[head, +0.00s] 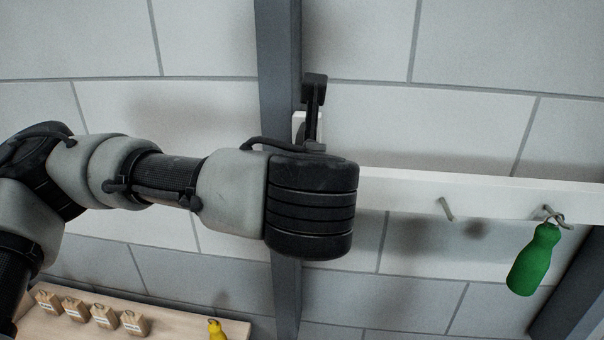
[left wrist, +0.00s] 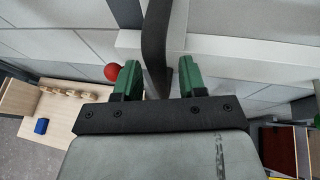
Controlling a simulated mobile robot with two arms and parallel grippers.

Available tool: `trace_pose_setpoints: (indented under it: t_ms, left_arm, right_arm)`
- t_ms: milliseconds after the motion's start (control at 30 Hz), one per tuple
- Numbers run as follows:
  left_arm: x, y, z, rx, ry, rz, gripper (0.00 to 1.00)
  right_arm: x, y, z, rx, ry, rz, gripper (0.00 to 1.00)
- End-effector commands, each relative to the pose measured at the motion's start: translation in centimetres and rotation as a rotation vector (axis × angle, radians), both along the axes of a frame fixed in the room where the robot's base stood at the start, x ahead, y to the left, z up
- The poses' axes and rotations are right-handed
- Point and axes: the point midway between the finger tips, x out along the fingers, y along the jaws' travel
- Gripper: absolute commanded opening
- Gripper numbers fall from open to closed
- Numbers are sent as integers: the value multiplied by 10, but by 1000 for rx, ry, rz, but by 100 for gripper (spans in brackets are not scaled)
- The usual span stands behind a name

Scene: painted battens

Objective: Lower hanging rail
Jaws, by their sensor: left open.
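The white rail (head: 400,192) runs to the right across the grey wall in the head view, with metal hooks (head: 445,209) on its front. A green bottle-shaped object (head: 535,259) hangs from a hook near its right end. A dark lever (head: 313,97) stands up at the grey post, above my left wrist. In the left wrist view, my left gripper (left wrist: 158,82) is open, with green fingers on either side of a dark bar (left wrist: 156,45), probably that lever. I cannot tell whether they touch. The white rail (left wrist: 225,50) crosses behind it. My wrist hides the gripper in the head view.
A wooden shelf (head: 180,318) at the lower left carries several tagged wooden blocks (head: 103,316) and a yellow object (head: 216,329). The left wrist view shows a red round object (left wrist: 113,72) and a blue object (left wrist: 41,126). A dark grey post (head: 279,60) stands behind my wrist.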

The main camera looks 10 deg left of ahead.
Motion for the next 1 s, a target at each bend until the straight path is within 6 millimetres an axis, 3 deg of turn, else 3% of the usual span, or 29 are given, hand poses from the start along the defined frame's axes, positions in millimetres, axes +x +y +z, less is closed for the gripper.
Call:
trace_pose_setpoints:
  t_ms: [367, 633, 1000]
  left_arm:
    - [5, 1, -2, 0, -1, 0, 40]
    - [5, 1, -2, 0, 0, -1, 0]
    - [5, 1, -10, 1, 1, 0, 0]
  right_arm:
    - [0, 0, 0, 0, 0, 0, 43]
    - [0, 0, 0, 0, 0, 0, 43]
    - [0, 0, 0, 0, 0, 0, 43]
